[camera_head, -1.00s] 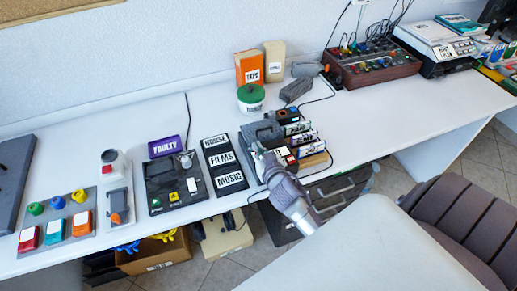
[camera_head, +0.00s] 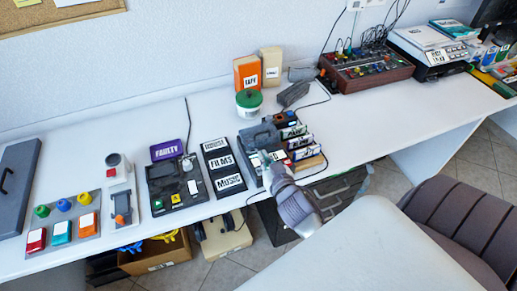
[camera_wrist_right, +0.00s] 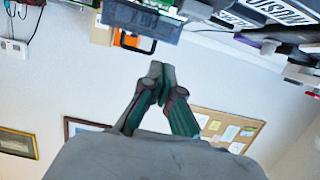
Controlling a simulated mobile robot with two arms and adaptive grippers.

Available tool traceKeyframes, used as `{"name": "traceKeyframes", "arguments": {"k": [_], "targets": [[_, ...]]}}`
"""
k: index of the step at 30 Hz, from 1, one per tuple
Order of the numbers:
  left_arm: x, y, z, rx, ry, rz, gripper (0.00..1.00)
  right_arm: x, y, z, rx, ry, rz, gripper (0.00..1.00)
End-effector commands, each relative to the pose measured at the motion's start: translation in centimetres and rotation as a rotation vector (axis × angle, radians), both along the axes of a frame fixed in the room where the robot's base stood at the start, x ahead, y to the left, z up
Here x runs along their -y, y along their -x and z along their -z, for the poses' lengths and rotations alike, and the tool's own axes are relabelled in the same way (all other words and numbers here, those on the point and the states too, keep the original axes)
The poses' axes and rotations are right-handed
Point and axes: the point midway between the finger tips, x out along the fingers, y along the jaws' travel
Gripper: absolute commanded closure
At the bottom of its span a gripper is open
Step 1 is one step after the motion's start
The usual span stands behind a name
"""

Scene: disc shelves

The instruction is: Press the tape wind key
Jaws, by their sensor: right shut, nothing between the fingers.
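A dark tape machine (camera_head: 245,139) with a grey raised part and small coloured keys stands on the white bench, right of the label boards. My right gripper (camera_head: 264,157) is shut and empty at the front of this machine, over or close to its keys. Contact cannot be told, and the wind key cannot be picked out because the gripper covers part of the panel. In the right wrist view my shut fingertips (camera_wrist_right: 160,72) point toward a grey machine edge (camera_wrist_right: 155,24) with a dark handle, apart from it in the picture. My left gripper is not in view.
Several labelled cassettes (camera_head: 303,148) stand right of the machine. HOUSE, FILMS and MUSIC boards (camera_head: 222,165), a black device (camera_head: 175,185) and a button panel (camera_head: 62,228) lie to the left. A green-lidded tub (camera_head: 249,102) stands behind. A chair (camera_head: 465,225) is at the right.

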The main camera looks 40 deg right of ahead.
Motion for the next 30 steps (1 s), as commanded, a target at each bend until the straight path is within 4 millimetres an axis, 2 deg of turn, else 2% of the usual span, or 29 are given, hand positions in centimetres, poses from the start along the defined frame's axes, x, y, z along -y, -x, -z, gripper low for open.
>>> {"name": "traceKeyframes", "arguments": {"k": [3,9,30], "targets": [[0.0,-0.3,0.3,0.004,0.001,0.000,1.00,-0.4,1.8,-0.4,0.000,-0.001,0.000,1.00],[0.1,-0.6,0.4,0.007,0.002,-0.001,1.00,-0.7,3.0,-0.8,0.002,0.000,0.000,1.00],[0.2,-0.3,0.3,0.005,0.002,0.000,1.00,-0.7,3.0,-0.9,0.003,0.001,0.000,1.00]]}}
